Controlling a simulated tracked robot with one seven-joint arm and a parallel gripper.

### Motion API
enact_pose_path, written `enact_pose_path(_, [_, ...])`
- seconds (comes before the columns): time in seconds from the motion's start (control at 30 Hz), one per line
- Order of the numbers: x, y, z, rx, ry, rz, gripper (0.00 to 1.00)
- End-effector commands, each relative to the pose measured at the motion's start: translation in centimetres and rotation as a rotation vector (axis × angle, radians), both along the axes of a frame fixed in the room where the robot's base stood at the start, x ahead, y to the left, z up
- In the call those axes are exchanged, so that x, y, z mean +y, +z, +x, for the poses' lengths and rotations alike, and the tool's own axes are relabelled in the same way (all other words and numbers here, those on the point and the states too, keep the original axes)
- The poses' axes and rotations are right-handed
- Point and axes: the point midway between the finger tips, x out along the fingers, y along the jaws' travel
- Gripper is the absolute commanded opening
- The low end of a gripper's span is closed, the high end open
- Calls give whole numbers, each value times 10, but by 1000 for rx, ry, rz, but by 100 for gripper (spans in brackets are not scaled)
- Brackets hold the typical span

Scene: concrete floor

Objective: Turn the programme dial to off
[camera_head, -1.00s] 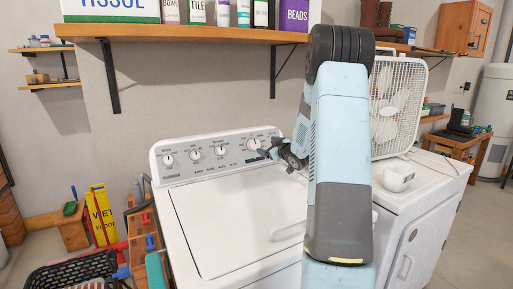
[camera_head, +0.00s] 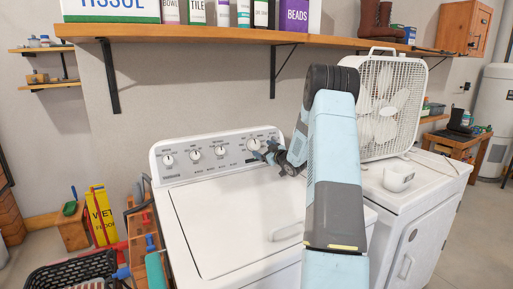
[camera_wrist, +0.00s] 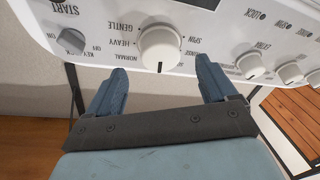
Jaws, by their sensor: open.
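The programme dial, a large white round knob (camera_wrist: 160,48), is on the washer's sloped control panel, with GENTLE, HEAVY and NORMAL printed to its left in the wrist view. In the head view the dial (camera_head: 253,144) is at the right of the panel. My gripper (camera_wrist: 162,64) is open, one blue finger to each side of the dial's near edge, with gaps showing. In the head view my gripper (camera_head: 263,153) is just right of the dial.
Several smaller knobs (camera_wrist: 251,66) lie right of the dial in the wrist view, and a grey key switch (camera_wrist: 71,41) lies left. A white box fan (camera_head: 385,105) and a white cup (camera_head: 398,178) stand on the dryer. A wooden shelf (camera_head: 200,35) runs above.

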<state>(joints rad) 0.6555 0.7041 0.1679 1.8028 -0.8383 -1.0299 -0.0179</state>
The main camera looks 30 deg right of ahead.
Motion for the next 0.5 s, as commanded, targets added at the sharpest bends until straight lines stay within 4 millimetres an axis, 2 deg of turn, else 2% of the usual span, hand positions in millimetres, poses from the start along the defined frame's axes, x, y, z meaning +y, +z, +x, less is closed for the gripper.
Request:
enact_pose_path(0.03, [3,0,10,-1,2,0,85])
enact_pose_path(0.2, [7,0,36,-1,2,0,85])
enact_pose_path(0.5, [10,1,57,-1,1,0,85])
